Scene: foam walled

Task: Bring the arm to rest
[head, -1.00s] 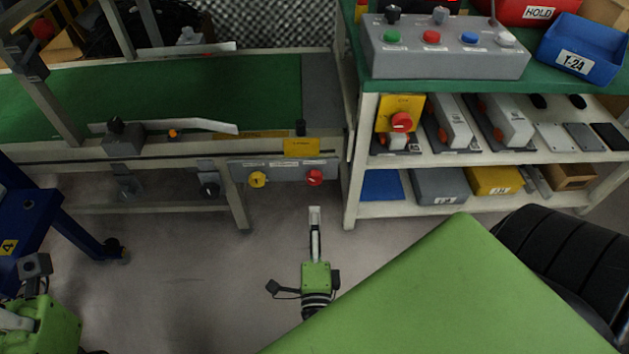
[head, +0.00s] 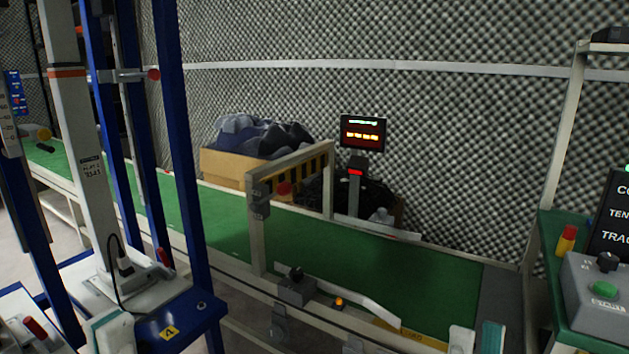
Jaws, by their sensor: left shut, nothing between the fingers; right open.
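My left gripper (head: 112,332) shows at the bottom left of the head view as a pale, green-edged shape, cut off by the lower edge. It is shut with nothing in it, in front of the blue-framed stand (head: 190,312). My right gripper (head: 477,339) shows at the bottom right as two upright fingertips, one white and one teal. They stand apart with nothing between them, in front of the conveyor's (head: 380,265) near side. Both arms behind the grippers are out of view.
A green conveyor runs across the view. A pale gate frame (head: 257,230) stands over it. Blue posts (head: 180,150) rise at the left. A grey control box (head: 600,300) sits on the right bench. A cardboard box (head: 225,170) and a small display (head: 362,132) stand behind the conveyor.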

